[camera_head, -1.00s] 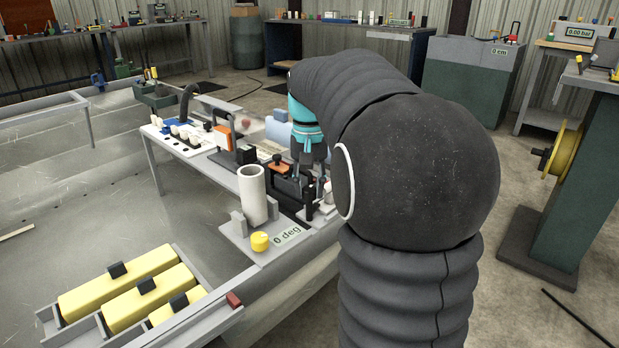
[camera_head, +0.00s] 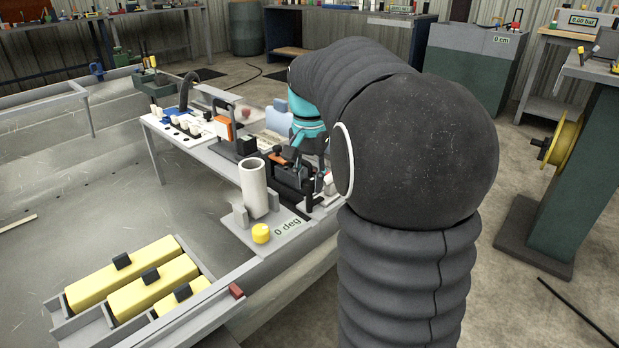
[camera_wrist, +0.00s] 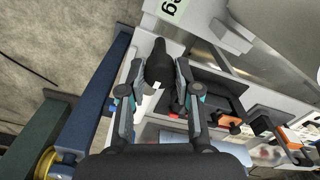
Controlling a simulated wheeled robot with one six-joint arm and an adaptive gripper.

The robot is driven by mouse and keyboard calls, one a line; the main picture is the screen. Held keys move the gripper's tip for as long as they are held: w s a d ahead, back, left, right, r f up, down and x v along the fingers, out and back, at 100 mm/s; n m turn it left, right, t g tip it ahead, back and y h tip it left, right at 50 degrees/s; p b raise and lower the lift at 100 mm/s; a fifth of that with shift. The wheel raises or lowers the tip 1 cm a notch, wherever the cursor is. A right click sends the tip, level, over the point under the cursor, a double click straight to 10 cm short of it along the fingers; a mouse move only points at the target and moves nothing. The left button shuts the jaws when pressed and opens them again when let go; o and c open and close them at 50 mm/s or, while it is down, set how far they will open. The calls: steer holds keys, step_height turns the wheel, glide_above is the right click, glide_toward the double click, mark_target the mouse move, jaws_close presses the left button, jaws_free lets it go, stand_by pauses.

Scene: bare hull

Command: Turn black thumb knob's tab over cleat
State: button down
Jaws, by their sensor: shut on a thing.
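The black thumb knob (camera_wrist: 158,66) appears in the wrist view as a dark, rounded, elongated piece with a small white patch below it. My gripper (camera_wrist: 160,72) has one finger on each side of it and is shut on it. I cannot make out which way its tab points, and I cannot pick out the cleat for certain. In the head view my gripper (camera_head: 311,182) reaches down at the right end of the bench, dark and partly hidden by my arm. The knob cannot be told apart there.
A white tube (camera_head: 254,188) and a yellow knob (camera_head: 261,233) stand beside a "0 deg" label (camera_head: 288,228). A dark frame with an orange lever (camera_head: 281,159) is close to my gripper. Yellow blocks (camera_head: 140,294) lie at the lower left.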

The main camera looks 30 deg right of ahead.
mark_target(309, 181)
steer(key=c, duration=0.8)
jaws_free()
step_height(309, 181, up, 12)
